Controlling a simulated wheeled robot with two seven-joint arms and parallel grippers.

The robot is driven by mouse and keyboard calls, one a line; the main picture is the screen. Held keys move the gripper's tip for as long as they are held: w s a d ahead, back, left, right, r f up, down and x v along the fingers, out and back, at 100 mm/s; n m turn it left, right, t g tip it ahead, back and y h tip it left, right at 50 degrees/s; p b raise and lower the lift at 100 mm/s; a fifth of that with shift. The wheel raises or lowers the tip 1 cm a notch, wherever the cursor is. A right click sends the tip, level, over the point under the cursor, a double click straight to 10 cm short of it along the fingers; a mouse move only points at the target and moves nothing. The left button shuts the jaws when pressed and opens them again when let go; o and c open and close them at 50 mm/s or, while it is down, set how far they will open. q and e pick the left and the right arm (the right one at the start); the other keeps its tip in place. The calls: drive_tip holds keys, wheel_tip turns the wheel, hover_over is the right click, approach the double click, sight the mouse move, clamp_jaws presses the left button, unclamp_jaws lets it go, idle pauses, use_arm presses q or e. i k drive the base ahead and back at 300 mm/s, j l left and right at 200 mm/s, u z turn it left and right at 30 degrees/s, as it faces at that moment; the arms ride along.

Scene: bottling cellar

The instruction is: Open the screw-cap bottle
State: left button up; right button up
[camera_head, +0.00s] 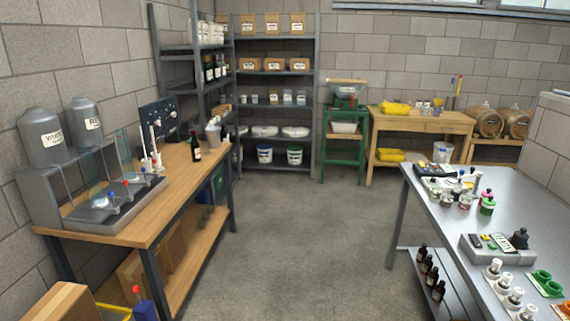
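A dark bottle (195,148) with a pale and red label stands upright on the wooden bench (185,195) at the left, near its far end. It is small in the view, so I cannot tell whether its top is a screw cap or whether it is closed. Other dark bottles (209,72) stand on the tall shelf behind it. Several small brown bottles (438,291) with dark tops stand on the lower shelf of the metal table (425,215) at the right. Neither of my grippers is in view.
A filling machine (100,200) with two grey tanks takes up the bench's near end. A green stand (345,150) and wooden table (425,122) are at the back. The concrete floor (300,230) between the benches is clear.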

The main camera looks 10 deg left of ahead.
sight(195, 145)
drive_tip(key=i+u, duration=0.3)
drive_tip(key=i, duration=0.3)
drive_tip(key=i+u, duration=0.3)
drive_tip(key=i, duration=0.3)
drive_tip(key=i+l+u, duration=0.25)
drive_tip(key=i, duration=0.35)
